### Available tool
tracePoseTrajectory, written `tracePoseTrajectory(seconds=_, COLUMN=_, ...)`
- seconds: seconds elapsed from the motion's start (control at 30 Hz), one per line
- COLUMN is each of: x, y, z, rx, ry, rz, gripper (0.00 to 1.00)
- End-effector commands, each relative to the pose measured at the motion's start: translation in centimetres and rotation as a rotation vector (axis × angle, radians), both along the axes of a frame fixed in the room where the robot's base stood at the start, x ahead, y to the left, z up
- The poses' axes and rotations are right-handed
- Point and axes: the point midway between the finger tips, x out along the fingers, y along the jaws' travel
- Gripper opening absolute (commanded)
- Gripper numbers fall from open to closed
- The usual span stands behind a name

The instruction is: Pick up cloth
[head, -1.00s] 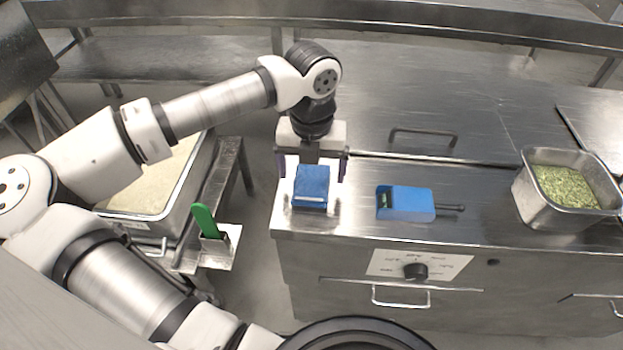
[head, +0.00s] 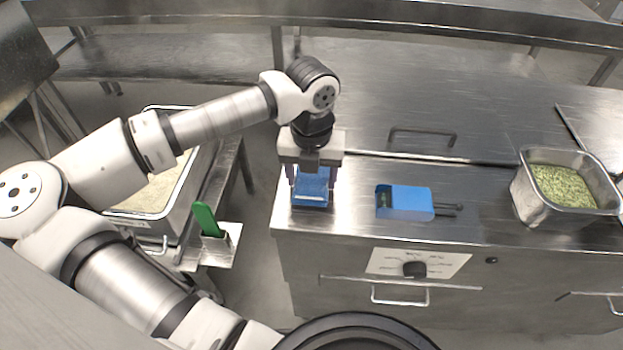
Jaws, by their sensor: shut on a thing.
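The blue cloth (head: 311,187) is a small folded block near the left end of the steel counter (head: 350,225). My gripper (head: 312,190) is right over it, pointing down, with one finger on its left side and one on its right. The jaws are shut on the cloth. The gripper's body hides the cloth's far part. The cloth seems to be at the counter top; I cannot tell whether it is lifted clear.
A blue scoop-like tool (head: 405,202) lies to the right. A metal pan of green flakes (head: 522,198) stands at the far right. A green-handled utensil (head: 206,220) sits in a holder left of the counter, beside a large rice tray (head: 186,188). A counter handle (head: 423,132) stands behind.

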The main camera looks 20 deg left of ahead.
Motion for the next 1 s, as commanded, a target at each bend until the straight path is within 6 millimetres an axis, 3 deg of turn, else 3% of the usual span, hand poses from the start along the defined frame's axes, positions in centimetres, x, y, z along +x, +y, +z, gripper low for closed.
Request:
tracePoseTrajectory(seconds=0.17, x=0.0, y=0.0, z=1.5, rx=0.001, ry=-0.001, rz=0.000, gripper=0.37)
tracePoseTrajectory(seconds=0.27, x=0.0, y=0.1, z=3.6, rx=0.002, ry=-0.001, rz=0.000, gripper=0.37)
tracePoseTrajectory(seconds=0.7, x=0.0, y=0.0, z=15.8, rx=0.002, ry=0.001, rz=0.000, gripper=0.37)
tracePoseTrajectory(seconds=1.0, x=0.0, y=0.0, z=19.7, rx=0.002, ry=0.002, rz=0.000, gripper=0.37)
